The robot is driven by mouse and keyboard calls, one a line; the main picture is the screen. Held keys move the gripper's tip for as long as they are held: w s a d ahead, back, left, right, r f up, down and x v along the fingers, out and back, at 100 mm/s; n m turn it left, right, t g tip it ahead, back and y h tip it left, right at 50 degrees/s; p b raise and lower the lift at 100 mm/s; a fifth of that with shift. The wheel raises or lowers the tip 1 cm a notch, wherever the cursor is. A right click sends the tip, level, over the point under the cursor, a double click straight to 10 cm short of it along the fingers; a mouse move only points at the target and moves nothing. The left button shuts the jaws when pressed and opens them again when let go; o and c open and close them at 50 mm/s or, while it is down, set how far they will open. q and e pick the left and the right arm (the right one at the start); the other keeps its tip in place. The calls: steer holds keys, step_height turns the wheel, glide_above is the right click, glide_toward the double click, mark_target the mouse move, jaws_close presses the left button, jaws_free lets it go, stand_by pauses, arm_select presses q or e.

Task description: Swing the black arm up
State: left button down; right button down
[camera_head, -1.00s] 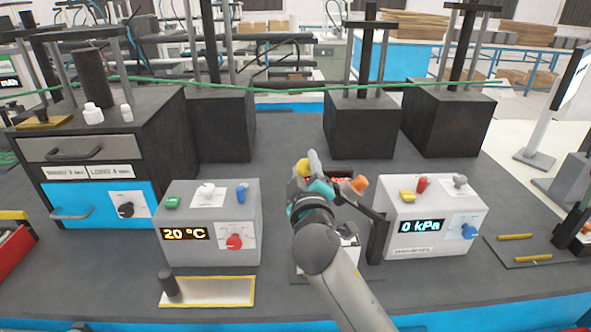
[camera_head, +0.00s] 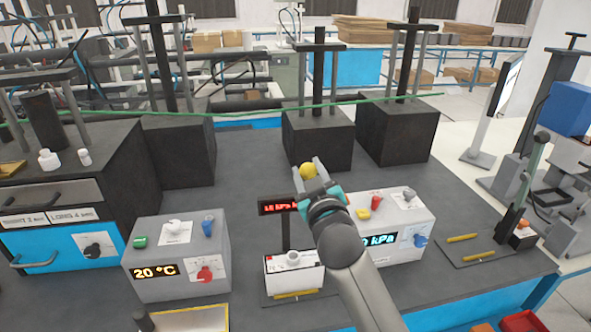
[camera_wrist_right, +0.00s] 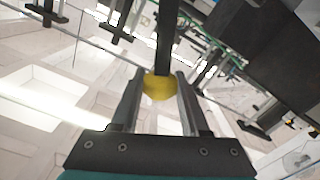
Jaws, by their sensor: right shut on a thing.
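The yellow ball knob (camera_head: 308,171) is between the fingertips of my right gripper (camera_head: 310,176), which is shut on it. In the right wrist view my right gripper (camera_wrist_right: 158,90) has a finger on each side of the yellow knob (camera_wrist_right: 159,87). The black arm (camera_wrist_right: 163,40) shows there as a dark bar running up from the knob. In the head view the black arm is hidden behind my gripper and forearm. My left gripper is not in view.
A red-lit display (camera_head: 279,205) on a post stands left of my gripper, above a white box (camera_head: 294,272). The grey kPa box (camera_head: 398,225) is just right of my forearm. The 20 °C box (camera_head: 178,262) stands left. Black presses (camera_head: 318,140) stand behind.

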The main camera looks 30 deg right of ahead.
steer(key=shift+s+d+r+m+p, duration=0.15)
steer(key=shift+d+r+m+p, duration=0.15)
steer(key=shift+d, duration=0.2)
steer(key=shift+s+d+r+m+p, duration=0.2)
steer(key=shift+d+r+p, duration=0.1)
steer(key=shift+d, duration=0.2)
steer(key=shift+c, duration=2)
jaws_free()
steer(key=shift+d+f, duration=0.1)
steer(key=shift+f, duration=0.05)
steer(key=shift+s, duration=0.1)
steer(key=shift+s+a+f, duration=0.1)
steer(key=shift+s+a, duration=0.1)
steer(key=shift+s, duration=0.05)
steer(key=b+v, duration=0.1)
steer(key=v, duration=1.3)
steer(key=shift+s, duration=0.2)
